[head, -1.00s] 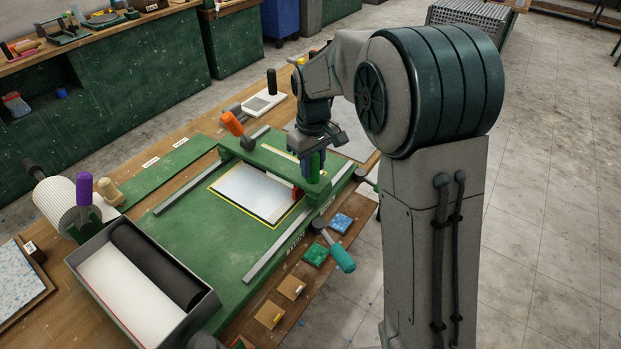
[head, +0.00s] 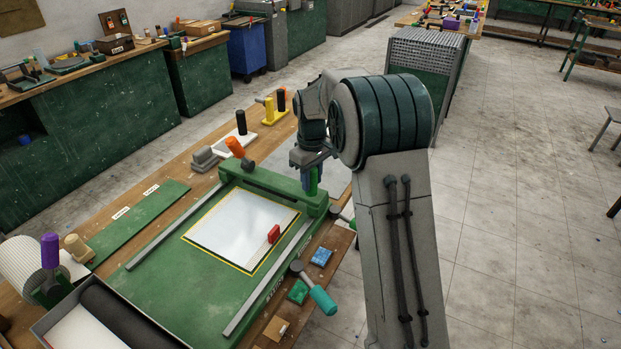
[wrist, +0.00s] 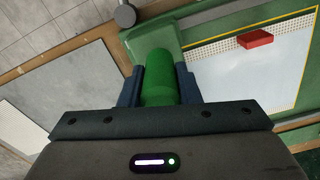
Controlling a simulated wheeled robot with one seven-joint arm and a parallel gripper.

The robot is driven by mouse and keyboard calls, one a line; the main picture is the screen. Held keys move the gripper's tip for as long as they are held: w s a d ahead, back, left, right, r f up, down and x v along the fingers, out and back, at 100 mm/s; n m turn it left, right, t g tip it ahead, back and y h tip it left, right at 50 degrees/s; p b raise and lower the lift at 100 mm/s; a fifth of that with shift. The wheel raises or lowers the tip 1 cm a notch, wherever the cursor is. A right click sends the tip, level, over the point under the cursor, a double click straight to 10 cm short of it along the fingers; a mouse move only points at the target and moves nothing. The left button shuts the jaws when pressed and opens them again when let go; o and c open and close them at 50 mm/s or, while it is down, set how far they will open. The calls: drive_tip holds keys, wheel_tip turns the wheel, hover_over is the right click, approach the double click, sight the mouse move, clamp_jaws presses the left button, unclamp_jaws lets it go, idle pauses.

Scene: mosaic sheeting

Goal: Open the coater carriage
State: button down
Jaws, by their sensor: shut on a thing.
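The coater carriage (head: 268,188) is a green crossbeam over two grey rails at the far end of the green bed (head: 190,290). My gripper (head: 312,176) comes down on the right end and is shut on the green handle. In the wrist view the green handle (wrist: 160,72) sits between the two blue fingers. A white sheet (head: 232,222) in a yellow outline lies on the bed, clear of the carriage, with a red block (head: 274,234) at its right side.
A teal-handled tool (head: 318,296) and small blue (head: 321,257) and green (head: 298,291) tiles lie along the right bench edge. A grey tray with a dark roller (head: 110,315) stands front left. A yellow-based tool (head: 269,112) is behind the carriage.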

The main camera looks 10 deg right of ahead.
drive_tip(key=c, duration=1.4)
unclamp_jaws()
drive_tip(key=shift+w+d+r, duration=0.15)
drive_tip(key=shift+w+r, duration=0.05)
drive_tip(key=o, duration=0.3)
drive_tip(key=shift+w+d+f, duration=0.1)
drive_tip(key=shift+d, duration=0.05)
drive_tip(key=shift+o, duration=0.2)
drive_tip(key=shift+a, duration=0.2)
drive_tip(key=shift+r, duration=0.2)
wheel_tip(320, 180, up, 13)
drive_tip(key=b, duration=0.1)
drive_tip(key=shift+r, duration=0.2)
drive_tip(key=shift+d, duration=0.15)
